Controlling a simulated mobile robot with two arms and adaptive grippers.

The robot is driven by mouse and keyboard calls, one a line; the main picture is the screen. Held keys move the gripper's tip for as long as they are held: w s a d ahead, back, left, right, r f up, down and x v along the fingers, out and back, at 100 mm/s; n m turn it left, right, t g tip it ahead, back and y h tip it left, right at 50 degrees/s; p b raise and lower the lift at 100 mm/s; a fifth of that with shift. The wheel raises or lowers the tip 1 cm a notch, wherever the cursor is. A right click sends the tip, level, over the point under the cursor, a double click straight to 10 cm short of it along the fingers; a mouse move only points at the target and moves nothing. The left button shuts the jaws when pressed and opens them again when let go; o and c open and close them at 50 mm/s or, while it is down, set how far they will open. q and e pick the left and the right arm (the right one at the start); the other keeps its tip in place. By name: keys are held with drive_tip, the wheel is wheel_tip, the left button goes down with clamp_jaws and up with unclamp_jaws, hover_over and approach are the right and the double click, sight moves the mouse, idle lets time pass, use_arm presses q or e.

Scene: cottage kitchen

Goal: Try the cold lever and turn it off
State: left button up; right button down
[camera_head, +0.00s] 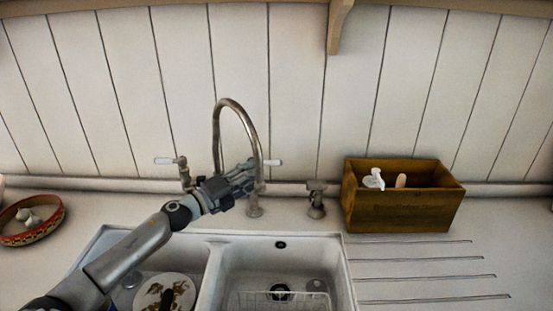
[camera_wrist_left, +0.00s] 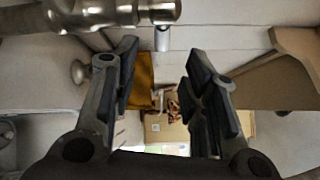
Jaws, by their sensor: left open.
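The tap is a brushed metal arch (camera_head: 222,120) behind the double sink, with a white-tipped lever on each side. The left lever (camera_head: 165,160) points left. The right lever (camera_head: 274,162) points right, just beyond my left gripper (camera_head: 244,178). I cannot see a hot or cold mark. In the left wrist view, my gripper (camera_wrist_left: 160,65) is open and empty. A white lever end (camera_wrist_left: 162,39) on a metal valve body (camera_wrist_left: 110,13) lies at the top, between the fingertips' sides; contact cannot be told. My gripper hides part of the tap base. No running water shows.
The white sink (camera_head: 330,250) has two basins; a plate (camera_head: 168,292) is in the left one and a wire rack (camera_head: 285,300) in the right. A wooden box (camera_head: 400,212) with bottles stands right. A patterned bowl (camera_head: 48,232) sits left. A soap dispenser (camera_head: 316,205) stands beside the tap.

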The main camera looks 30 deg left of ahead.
sight(274, 164)
use_arm(q)
drive_tip(key=x, duration=0.2)
drive_tip(key=p+x, duration=0.1)
drive_tip(key=x, duration=0.2)
drive_tip(key=p+x, duration=0.1)
drive_tip(key=x, duration=0.1)
drive_tip(key=shift+w+d+r, duration=0.25)
drive_tip(key=shift+r, duration=0.05)
drive_tip(key=shift+x, duration=1.05)
drive_tip(key=shift+w+f, duration=0.15)
drive_tip(key=shift+f, duration=0.05)
drive_tip(key=c, duration=0.9)
clamp_jaws()
